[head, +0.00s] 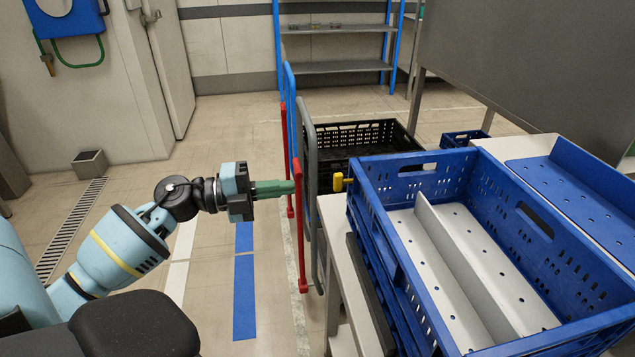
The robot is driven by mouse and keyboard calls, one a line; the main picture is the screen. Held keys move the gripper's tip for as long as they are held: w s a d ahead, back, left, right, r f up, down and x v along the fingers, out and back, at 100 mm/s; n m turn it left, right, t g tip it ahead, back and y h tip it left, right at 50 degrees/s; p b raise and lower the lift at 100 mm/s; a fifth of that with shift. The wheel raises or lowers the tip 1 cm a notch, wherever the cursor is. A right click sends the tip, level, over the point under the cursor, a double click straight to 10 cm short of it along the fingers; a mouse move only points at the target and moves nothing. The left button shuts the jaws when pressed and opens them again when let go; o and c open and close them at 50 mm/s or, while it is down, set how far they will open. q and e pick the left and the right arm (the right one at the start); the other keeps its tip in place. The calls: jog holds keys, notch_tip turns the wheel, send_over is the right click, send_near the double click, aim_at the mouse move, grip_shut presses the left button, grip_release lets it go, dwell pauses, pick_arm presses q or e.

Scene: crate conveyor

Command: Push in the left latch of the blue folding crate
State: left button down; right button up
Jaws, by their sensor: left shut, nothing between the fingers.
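The blue folding crate (372,188) stands on the light table at the right, its walls up. A yellow latch (343,181) sticks out of its left side near the far corner. My left gripper (293,187) is left of the latch, at about the same height in the picture, its green fingers shut, empty and pointing right at the latch. A gap shows between fingertips and latch. My right gripper is not in view. The crate's other side latch is not visible.
Inside the crate lies a light grey insert (428,215) with a divider. Red and blue rails (299,215) and a grey rail (311,150) stand around the fingertips. A black crate (350,137) is behind. More blue crate parts (590,182) lie at right.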

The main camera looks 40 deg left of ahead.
aim_at(334, 183)
pick_arm(q)
jog(key=x, duration=0.7)
jog(key=shift+w+d+p, duration=0.1)
jog(key=shift+w+p, duration=0.05)
jog(key=shift+p, duration=0.2)
jog(key=shift+p+x, duration=0.75)
jog(key=shift+x, duration=0.45)
